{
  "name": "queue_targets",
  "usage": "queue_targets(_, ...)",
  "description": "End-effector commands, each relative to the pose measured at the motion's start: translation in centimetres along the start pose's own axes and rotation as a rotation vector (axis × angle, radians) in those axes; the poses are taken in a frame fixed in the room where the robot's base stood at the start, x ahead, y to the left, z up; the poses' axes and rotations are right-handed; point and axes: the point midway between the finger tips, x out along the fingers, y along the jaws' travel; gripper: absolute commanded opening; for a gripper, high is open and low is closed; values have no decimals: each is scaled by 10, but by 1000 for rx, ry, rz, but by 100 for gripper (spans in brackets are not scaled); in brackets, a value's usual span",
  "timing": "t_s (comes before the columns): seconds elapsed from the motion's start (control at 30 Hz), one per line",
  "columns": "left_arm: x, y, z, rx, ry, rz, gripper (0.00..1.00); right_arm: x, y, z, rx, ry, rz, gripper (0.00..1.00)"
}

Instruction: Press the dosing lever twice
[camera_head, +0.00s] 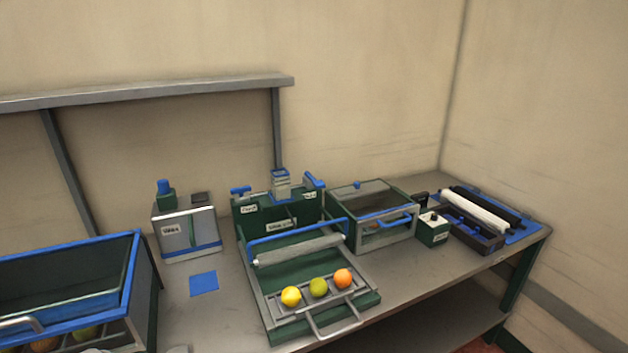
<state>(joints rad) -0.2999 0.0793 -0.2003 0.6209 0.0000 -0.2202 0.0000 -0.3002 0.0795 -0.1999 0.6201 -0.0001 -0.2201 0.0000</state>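A grey box with a label, a blue base strip and a blue-topped green knob (164,188) stands at the back left of the table. A green unit (250,222) with labelled compartments stands right of it. It carries a blue T-shaped handle (240,190) at its left, a grey block with a blue top (281,182) in the middle and a blue lever-like part (314,181) at its right. I cannot tell from the labels which part is the dosing lever. Neither of my grippers shows clearly; small pale shapes at the bottom left edge are too cut off to identify.
A green frame with a roller (300,248) holds a grey tray with a yellow, a green and an orange fruit. A blue-rimmed bin (140,262) stands left.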

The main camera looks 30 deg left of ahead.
Motion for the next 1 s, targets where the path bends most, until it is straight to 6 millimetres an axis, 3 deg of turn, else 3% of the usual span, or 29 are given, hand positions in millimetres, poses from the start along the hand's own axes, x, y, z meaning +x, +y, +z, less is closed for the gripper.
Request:
queue_targets(0.1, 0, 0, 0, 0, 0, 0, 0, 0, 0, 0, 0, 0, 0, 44)
queue_targets(1.0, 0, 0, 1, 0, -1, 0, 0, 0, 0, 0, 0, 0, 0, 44)
